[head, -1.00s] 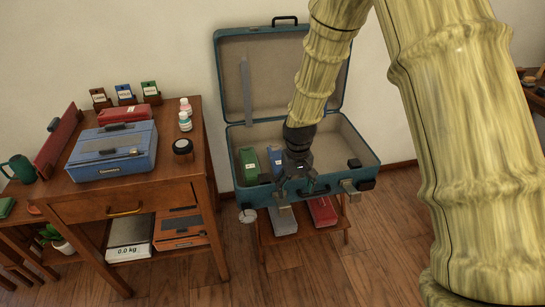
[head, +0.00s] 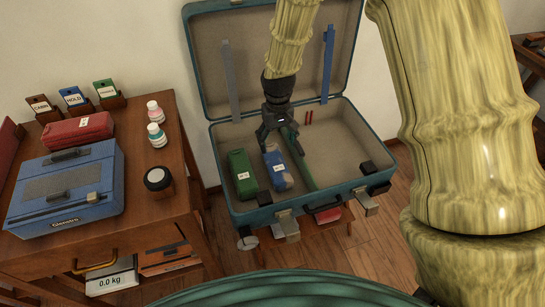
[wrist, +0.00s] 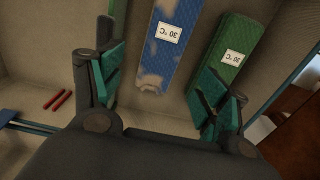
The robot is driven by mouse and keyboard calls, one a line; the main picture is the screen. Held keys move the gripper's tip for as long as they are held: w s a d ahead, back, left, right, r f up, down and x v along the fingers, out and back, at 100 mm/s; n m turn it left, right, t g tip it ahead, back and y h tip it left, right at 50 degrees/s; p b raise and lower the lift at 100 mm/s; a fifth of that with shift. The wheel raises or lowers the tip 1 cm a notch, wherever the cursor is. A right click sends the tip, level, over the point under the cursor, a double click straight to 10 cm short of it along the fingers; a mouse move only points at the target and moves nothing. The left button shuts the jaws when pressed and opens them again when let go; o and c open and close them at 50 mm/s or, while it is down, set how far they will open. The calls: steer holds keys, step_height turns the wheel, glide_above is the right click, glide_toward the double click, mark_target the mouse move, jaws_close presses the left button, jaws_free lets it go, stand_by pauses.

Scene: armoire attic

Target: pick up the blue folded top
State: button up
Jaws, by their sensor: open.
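The blue folded top (head: 278,172) lies in the open suitcase (head: 254,212) and carries a white label. In the wrist view the blue top (wrist: 165,50) has pale, worn-looking patches and its label reads "30 °C". My gripper (head: 281,150) points down above the far end of the blue top, with its fingers spread. In the wrist view my open gripper (wrist: 166,75) has a finger on either side of the blue top's near end, with nothing held. The right finger overlaps a green folded item (wrist: 232,48) in that view; contact cannot be told.
The green folded item (head: 242,174) lies just left of the blue top. A green strip (head: 303,165) and small red sticks (head: 309,117) are to the right. The suitcase's right side is mostly clear. A wooden desk (head: 178,130) with a blue case (head: 68,188) stands left.

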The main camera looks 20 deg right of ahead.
mark_target(276, 161)
steer(key=shift+s+a+f, duration=0.1)
steer(key=shift+s+f, duration=0.4)
steer(key=shift+f, duration=0.05)
steer(key=f, duration=0.2)
steer(key=w+f, duration=0.1)
steer(key=f, duration=0.1)
steer(key=shift+a, duration=0.1)
steer(key=shift+s+f+b, duration=0.2)
steer(key=shift+f+b, duration=0.05)
steer(key=shift+b, duration=0.05)
steer(key=shift+f+b, duration=0.3)
steer(key=shift+f, duration=2.1)
steer(key=shift+c, duration=0.4)
steer(key=c, duration=0.8)
steer(key=shift+r, duration=0.15)
